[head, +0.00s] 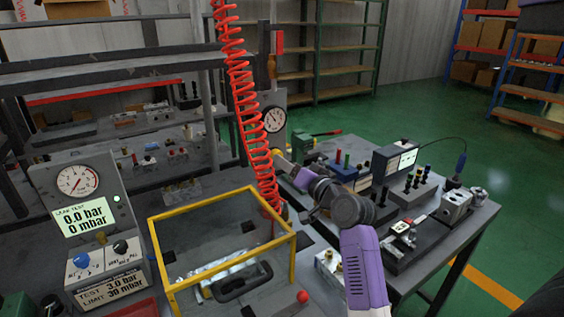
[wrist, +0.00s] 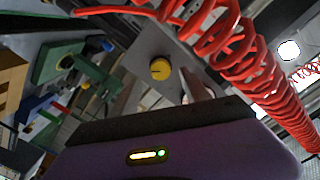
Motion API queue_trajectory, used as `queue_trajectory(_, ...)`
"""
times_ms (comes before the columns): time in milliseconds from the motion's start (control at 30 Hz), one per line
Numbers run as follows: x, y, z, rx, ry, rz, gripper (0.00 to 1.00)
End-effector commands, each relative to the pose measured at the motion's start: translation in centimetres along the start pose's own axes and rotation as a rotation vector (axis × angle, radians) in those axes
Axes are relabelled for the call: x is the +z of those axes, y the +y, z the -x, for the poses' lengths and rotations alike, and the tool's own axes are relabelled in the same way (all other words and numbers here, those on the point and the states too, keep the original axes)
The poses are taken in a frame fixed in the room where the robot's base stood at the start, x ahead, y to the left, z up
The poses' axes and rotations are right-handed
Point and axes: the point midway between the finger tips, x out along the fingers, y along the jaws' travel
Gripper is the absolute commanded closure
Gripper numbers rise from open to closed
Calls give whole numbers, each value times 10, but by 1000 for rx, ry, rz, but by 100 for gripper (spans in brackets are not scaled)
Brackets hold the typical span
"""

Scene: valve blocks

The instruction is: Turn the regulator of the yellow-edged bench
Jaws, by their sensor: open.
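A grey upright panel with a round gauge (head: 273,119) stands at the back of the bench, behind the red coiled hose. A yellow knob (wrist: 160,69) on a grey plate shows in the wrist view, upper middle, with a dark mark on its face; it looks like the regulator. The yellow-edged frame (head: 222,242) stands on the bench at front centre. My gripper (head: 284,164) reaches toward the foot of the gauge panel. Its jaws are open and apart from the knob in the wrist view. My wrist partly hides the panel's lower part in the head view.
The red coiled hose (head: 243,100) hangs close left of my gripper and crosses the wrist view's right side. A test unit (head: 90,225) with gauge and blue knob stands left. Fixtures and a small display (head: 394,164) crowd the right bench. Green floor lies open beyond.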

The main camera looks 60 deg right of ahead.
Motion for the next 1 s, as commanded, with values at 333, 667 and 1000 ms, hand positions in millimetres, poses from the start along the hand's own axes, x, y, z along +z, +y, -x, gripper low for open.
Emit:
queue_trajectory(333,0,0,26,-1,-1,-1,45)
queue_trajectory(667,0,0,26,0,-1,-1,45)
queue_trajectory(1000,0,0,26,0,-1,-1,45)
